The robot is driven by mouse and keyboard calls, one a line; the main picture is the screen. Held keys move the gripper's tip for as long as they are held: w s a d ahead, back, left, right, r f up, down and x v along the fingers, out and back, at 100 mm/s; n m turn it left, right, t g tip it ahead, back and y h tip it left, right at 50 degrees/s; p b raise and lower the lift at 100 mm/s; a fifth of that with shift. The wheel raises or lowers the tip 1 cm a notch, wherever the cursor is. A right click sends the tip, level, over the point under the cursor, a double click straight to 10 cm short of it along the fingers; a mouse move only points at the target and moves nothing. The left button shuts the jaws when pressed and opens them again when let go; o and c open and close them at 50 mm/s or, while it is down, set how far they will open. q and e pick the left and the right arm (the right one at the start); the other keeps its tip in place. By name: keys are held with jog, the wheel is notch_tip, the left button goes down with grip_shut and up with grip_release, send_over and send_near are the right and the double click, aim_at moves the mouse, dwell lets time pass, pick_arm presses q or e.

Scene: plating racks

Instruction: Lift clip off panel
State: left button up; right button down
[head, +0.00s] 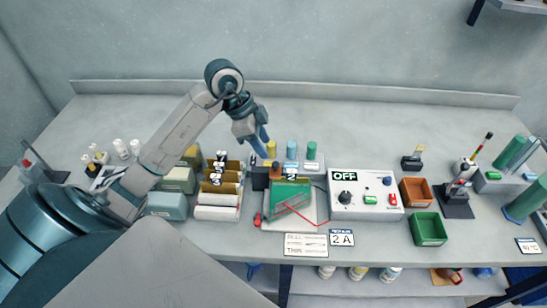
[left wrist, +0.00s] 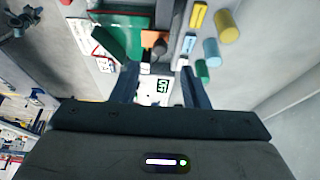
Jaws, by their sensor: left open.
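A green panel (head: 291,195) stands in a pale tray (head: 268,226) on the bench, and it also shows in the left wrist view (left wrist: 122,32). An orange block with a dark round knob (head: 275,172) is at the panel's back edge; it may be the clip, but I cannot tell for sure. It also shows in the left wrist view (left wrist: 157,38). A thin red lead runs by the panel. My left gripper (head: 262,148) is open and empty, above and behind the panel, apart from it. My right gripper is not in view.
A control box (head: 365,197) with an OFF sign is right of the panel. An orange bin (head: 416,191) and a green bin (head: 430,228) lie farther right. Filed cards (head: 220,190) stand left. Coloured cylinders (head: 292,150) stand behind. The bench's back strip is clear.

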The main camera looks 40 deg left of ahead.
aim_at(275, 163)
pick_arm(q)
jog(key=p+x, duration=0.1)
jog(key=x, duration=0.6)
jog(key=shift+d+f, duration=0.1)
jog(key=shift+f, duration=0.1)
jog(key=shift+c, duration=0.2)
